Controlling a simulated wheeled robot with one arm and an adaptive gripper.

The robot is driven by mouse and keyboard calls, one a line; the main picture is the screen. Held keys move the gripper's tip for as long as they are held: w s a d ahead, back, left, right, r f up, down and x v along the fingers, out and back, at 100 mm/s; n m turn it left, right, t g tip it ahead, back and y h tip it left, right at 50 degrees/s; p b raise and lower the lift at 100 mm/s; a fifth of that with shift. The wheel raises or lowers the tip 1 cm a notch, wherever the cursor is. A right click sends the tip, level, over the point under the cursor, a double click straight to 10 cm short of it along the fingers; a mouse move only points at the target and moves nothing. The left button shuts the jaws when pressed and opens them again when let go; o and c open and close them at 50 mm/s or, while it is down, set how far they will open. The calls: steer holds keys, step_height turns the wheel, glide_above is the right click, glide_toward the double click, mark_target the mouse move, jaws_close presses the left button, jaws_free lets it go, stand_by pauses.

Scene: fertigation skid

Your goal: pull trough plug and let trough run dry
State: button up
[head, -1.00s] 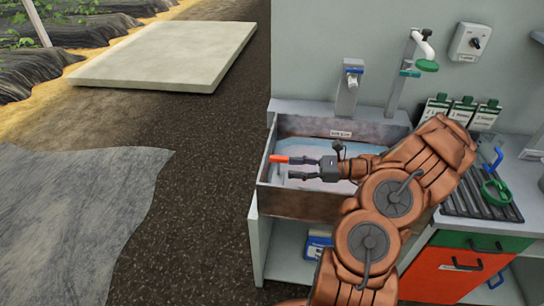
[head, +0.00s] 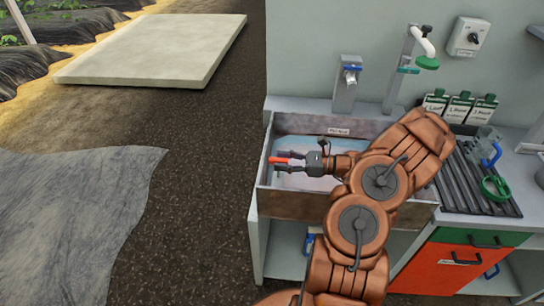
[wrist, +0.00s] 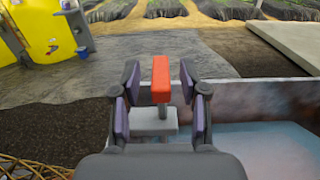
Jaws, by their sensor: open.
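The metal trough (head: 288,205) is set in the counter and holds pale bluish water (head: 302,180). The plug's orange-red handle (head: 279,160) shows at the trough's left side. In the wrist view the handle (wrist: 160,80) stands upright above a grey base (wrist: 156,120). My gripper (head: 280,162) is open over the trough, pointing left. Its two purple-padded fingers stand on either side of the handle, with a visible gap on each side in the wrist view. The trough's drain is hidden.
A tap with a blue top (head: 350,78) and a standpipe with a green fitting (head: 426,62) rise behind the trough. A ribbed drainer (head: 475,180) with a green-handled item (head: 495,189) lies right. Dark floor (head: 215,190) left of the counter is clear.

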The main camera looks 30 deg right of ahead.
mark_target(271, 159)
steer(key=shift+p+x, duration=0.4)
steer(key=shift+x, duration=1.6)
jaws_close()
